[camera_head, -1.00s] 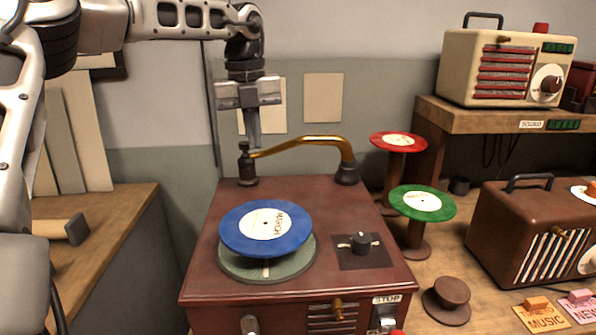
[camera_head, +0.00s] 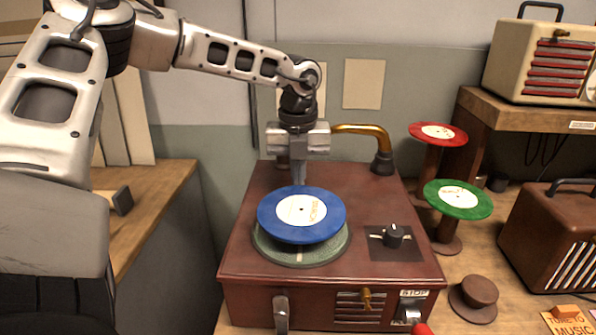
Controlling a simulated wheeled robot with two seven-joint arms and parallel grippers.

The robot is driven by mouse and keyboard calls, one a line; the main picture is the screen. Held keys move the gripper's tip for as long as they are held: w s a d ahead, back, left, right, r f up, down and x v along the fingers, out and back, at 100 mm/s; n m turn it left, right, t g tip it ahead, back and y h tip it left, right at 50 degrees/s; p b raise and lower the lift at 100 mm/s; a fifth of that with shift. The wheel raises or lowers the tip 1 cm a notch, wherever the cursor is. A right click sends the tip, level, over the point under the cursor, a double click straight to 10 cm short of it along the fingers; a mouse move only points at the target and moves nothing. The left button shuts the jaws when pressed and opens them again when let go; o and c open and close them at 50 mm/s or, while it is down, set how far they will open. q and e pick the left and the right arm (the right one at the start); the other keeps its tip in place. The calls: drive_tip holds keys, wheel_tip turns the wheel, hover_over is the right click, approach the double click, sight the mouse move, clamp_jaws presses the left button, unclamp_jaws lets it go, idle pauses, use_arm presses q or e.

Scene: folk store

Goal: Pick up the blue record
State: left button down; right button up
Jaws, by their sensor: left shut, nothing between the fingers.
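The blue record (camera_head: 272,218) has a white label and sits raised and slightly tilted above the green-grey turntable platter (camera_head: 336,252) of the wooden record player (camera_head: 240,262). My left gripper (camera_head: 299,182) points straight down with its fingers shut and nothing between them. Its tips are at the far edge of the record in the picture; I cannot tell whether they touch it. The brass tonearm (camera_head: 366,130) is partly hidden behind my left gripper. My right gripper is not in view.
A red record (camera_head: 420,135) and a green record (camera_head: 437,198) rest on stands to the right. A brown radio (camera_head: 550,235) stands at right. A wall is close behind.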

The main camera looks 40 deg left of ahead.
sight(298, 189)
use_arm(q)
drive_tip(key=shift+s+d, duration=0.1)
drive_tip(key=shift+d, duration=0.05)
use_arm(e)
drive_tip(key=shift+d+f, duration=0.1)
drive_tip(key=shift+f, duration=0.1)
use_arm(q)
drive_tip(key=shift+s+d+f+b, duration=0.15)
drive_tip(key=shift+d+b, duration=0.05)
drive_tip(key=shift+b, duration=0.25)
drive_tip(key=shift+s+d+b, duration=0.6)
drive_tip(key=shift+s+b, duration=0.05)
drive_tip(key=shift+b, duration=0.05)
drive_tip(key=shift+s+d, duration=0.15)
drive_tip(key=shift+s, duration=0.05)
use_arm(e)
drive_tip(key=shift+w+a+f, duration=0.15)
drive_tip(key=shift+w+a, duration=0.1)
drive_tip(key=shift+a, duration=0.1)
